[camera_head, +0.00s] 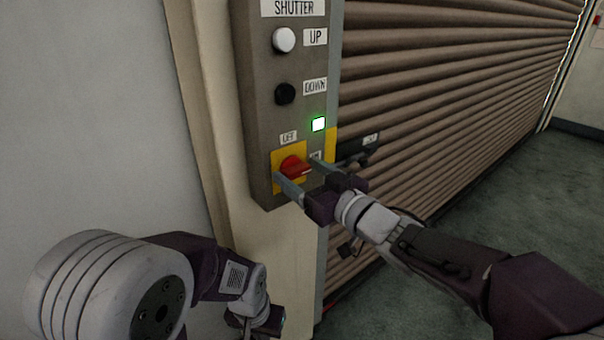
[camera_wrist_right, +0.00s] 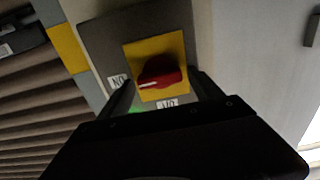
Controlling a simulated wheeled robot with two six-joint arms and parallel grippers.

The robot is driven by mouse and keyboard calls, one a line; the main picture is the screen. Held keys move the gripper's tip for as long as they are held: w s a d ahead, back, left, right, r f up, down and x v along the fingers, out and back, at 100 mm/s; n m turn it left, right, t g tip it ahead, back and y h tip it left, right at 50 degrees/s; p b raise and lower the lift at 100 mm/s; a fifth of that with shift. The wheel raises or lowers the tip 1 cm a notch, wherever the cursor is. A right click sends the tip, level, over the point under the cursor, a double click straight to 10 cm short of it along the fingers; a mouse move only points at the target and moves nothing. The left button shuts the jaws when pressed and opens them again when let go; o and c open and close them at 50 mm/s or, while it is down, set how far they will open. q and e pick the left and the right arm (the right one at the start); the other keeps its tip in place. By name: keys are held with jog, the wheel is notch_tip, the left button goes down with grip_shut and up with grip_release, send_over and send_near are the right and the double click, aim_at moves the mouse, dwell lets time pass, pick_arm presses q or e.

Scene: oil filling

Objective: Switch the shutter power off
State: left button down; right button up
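The shutter control box (camera_head: 262,100) hangs on the wall post, with a red rotary switch (camera_head: 294,167) on a yellow plate near its bottom. A label above the switch reads "OFF", and the "ON" label is at its right, partly hidden by a finger. The knob's pointer faces the "ON" label in the right wrist view, where the switch (camera_wrist_right: 160,75) is near the centre. A green lamp (camera_head: 318,124) is lit above. My right gripper (camera_head: 302,177) is open, with its fingers on either side of the knob; contact is unclear. My left gripper (camera_head: 262,322) is low, its fingers mostly out of frame.
The box also carries a white UP button (camera_head: 284,40) and a black DOWN button (camera_head: 285,93). A brown slatted shutter (camera_head: 440,90) fills the area to the right. Grey floor (camera_head: 400,300) shows at lower right.

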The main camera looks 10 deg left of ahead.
jog(key=c, duration=1.1)
jog(key=shift+o, duration=0.2)
jog(key=shift+n, duration=0.3)
jog(key=n+b, duration=0.2)
jog(key=n, duration=0.1)
jog(key=shift+s+f+n, duration=0.1)
jog(key=shift+f+n, duration=0.05)
jog(key=shift+n, duration=0.15)
jog(key=n+b, duration=0.2)
jog(key=n, duration=0.2)
jog(key=shift+a+n, duration=0.1)
jog(key=shift+n, duration=0.2)
jog(key=n+b, duration=0.3)
jog(key=n, duration=0.2)
jog(key=shift+f, duration=0.15)
jog(key=shift+s+n+b, duration=0.1)
jog(key=shift+n+b, duration=0.75)
jog(key=shift+n, duration=1.15)
